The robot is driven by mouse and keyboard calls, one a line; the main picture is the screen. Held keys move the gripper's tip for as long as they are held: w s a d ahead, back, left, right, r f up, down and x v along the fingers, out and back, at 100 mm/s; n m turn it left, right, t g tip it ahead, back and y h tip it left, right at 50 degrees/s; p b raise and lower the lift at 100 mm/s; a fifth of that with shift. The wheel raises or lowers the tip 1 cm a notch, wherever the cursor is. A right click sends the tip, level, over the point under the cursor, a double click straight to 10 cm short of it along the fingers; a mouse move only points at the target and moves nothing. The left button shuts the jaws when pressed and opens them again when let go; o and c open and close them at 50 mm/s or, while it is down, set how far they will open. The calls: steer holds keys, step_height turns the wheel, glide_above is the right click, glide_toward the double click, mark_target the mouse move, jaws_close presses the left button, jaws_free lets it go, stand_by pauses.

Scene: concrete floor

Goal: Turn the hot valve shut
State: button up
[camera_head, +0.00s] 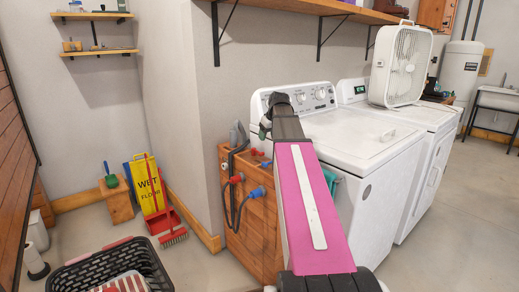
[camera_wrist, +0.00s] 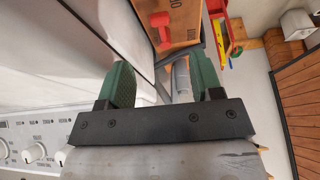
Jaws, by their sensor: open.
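A wooden box (camera_head: 262,235) stands left of the washer and carries red and blue fittings with grey hoses. A red fitting (camera_head: 236,179) and a blue fitting (camera_head: 256,192) show on its front, with more red ones near its top. No hot label is readable. A red handle (camera_wrist: 161,30) shows against wood in the wrist view, ahead of the fingers. My gripper (camera_wrist: 163,75) has green fingers spread apart, apart from that handle. In the head view my gripper (camera_head: 265,127) is above the box, partly hidden by my arm.
The white washer (camera_head: 365,140) stands right of the box, its dial panel (camera_head: 315,97) close to my gripper. A white fan (camera_head: 402,65) stands on the machine beside it. A yellow wet floor sign (camera_head: 148,185), red dustpan (camera_head: 164,219) and black basket (camera_head: 75,282) are at left.

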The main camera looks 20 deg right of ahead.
mark_target(262, 153)
steer(key=x, duration=1.1)
steer(key=shift+w+r, duration=0.15)
steer(key=shift+w, duration=0.15)
steer(key=shift+c, duration=0.3)
jaws_close()
